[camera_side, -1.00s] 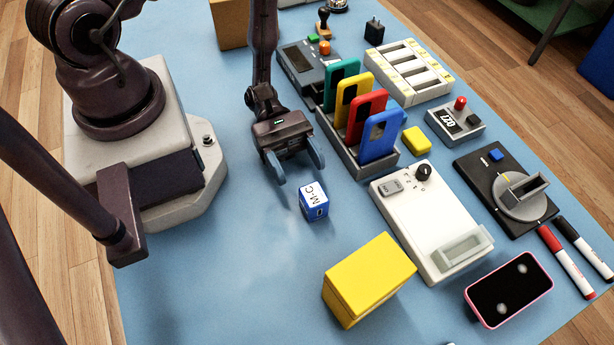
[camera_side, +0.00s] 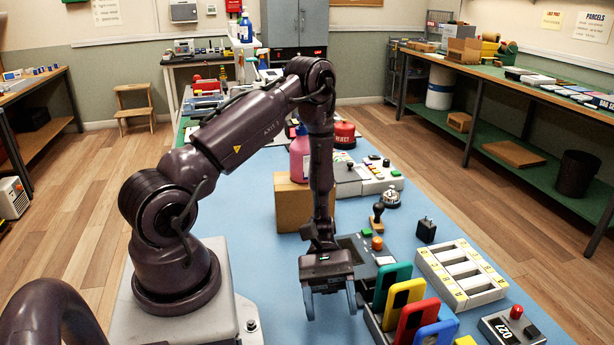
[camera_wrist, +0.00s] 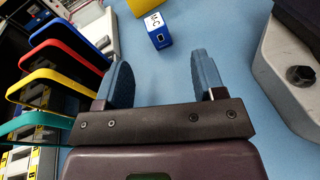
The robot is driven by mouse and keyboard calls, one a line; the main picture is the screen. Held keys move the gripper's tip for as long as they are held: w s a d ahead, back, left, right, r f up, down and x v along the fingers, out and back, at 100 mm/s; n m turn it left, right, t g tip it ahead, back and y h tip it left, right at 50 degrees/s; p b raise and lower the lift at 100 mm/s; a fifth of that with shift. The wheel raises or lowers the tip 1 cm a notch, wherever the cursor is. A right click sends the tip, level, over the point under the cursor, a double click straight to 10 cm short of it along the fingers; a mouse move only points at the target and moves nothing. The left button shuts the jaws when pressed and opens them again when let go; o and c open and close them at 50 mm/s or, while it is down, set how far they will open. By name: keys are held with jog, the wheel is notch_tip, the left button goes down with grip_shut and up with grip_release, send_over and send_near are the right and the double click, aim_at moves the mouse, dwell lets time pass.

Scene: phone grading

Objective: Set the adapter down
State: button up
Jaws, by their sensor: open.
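The adapter, a small blue and white block marked M-C (camera_wrist: 158,32), rests on the blue mat (camera_wrist: 225,32) in the wrist view. It lies ahead of my gripper (camera_wrist: 160,72), beyond the fingertips and apart from them. My gripper is open, with nothing between its two blue-grey fingers. In the side view my gripper (camera_side: 330,303) points down over the mat, left of the phone rack. The adapter is outside the side view.
A rack of coloured phones (camera_side: 412,312) stands close right of my gripper. A grey device (camera_side: 362,256) and a cardboard box (camera_side: 290,205) are behind. A black plug (camera_side: 426,230) and a white slotted tray (camera_side: 461,274) lie farther right.

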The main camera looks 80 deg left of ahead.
jog(key=s+a+r+m+t+y, duration=0.1)
jog(key=r+m+t+y, duration=0.3)
jog(key=r, duration=1)
jog(key=s+a+r+m+t+y, duration=0.2)
jog(key=r+m+t+y, duration=0.2)
jog(key=r+m+y, duration=0.6)
notch_tip(320, 180, up, 4)
jog(key=shift+s+f+t+y, duration=0.1)
jog(key=shift+s+t+y, duration=0.2)
jog(key=shift+y, duration=0.5)
